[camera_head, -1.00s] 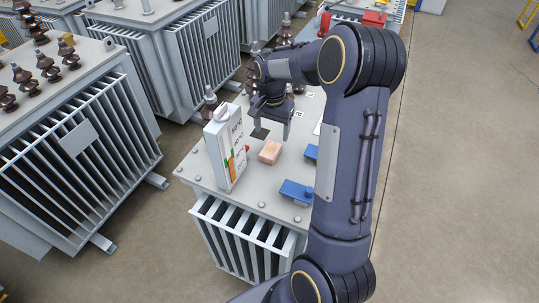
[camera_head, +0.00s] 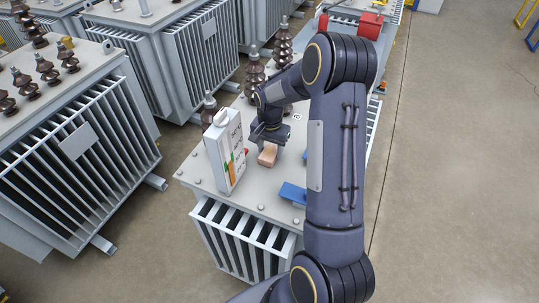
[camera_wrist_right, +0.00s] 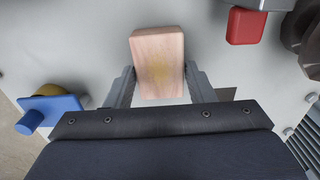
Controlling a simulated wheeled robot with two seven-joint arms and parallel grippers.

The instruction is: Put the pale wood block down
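The pale wood block (camera_head: 268,155) lies on the grey top of the transformer (camera_head: 248,200), near the white box with a printed face. In the right wrist view the block (camera_wrist_right: 158,62) sits between the fingers of my right gripper (camera_wrist_right: 160,75). The fingers stand on both sides of it, very close. I cannot tell whether they press on it. In the head view my right gripper (camera_head: 268,138) is low at the block and partly hidden by my own wrist. My left gripper is not in view.
The white box (camera_head: 222,152) stands left of the block. A blue part (camera_head: 292,193) lies in front right; a blue piece (camera_wrist_right: 55,108) shows in the wrist view. A red block (camera_wrist_right: 246,26) and a dark patch (camera_wrist_right: 228,94) are nearby. Brown insulators (camera_head: 283,45) rise behind.

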